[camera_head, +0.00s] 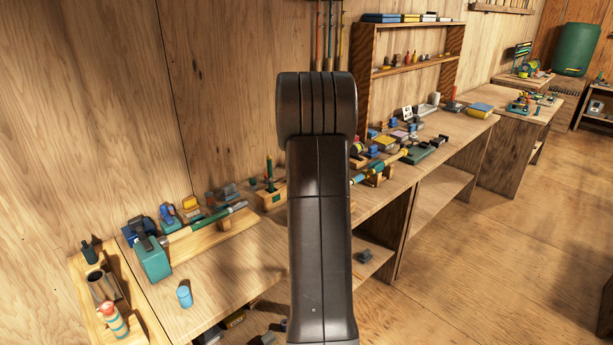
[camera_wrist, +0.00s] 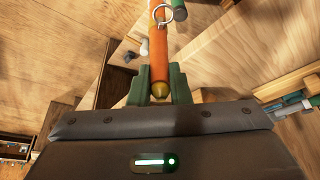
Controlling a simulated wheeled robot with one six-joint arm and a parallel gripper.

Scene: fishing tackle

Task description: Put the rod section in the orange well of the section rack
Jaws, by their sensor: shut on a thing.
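The rod section (camera_wrist: 158,45) is an orange rod with a metal line ring near its top and a brass-coloured end, seen in the wrist view. My gripper (camera_wrist: 160,84) has green fingers on both sides of it and is shut on it near the brass end. The head view hides my gripper and the rod section behind my dark arm. A wooden block (camera_head: 272,200) with upright green pieces stands on the bench just left of my arm; I cannot tell whether it is the section rack. I cannot make out an orange well.
A reel-like teal box (camera_head: 153,262), a blue can (camera_head: 184,296) and a wooden cradle (camera_head: 215,236) with a rod stand on the left bench. More tackle crowds the bench right of my arm below a wooden shelf (camera_head: 412,68). Bare bench lies along the front left.

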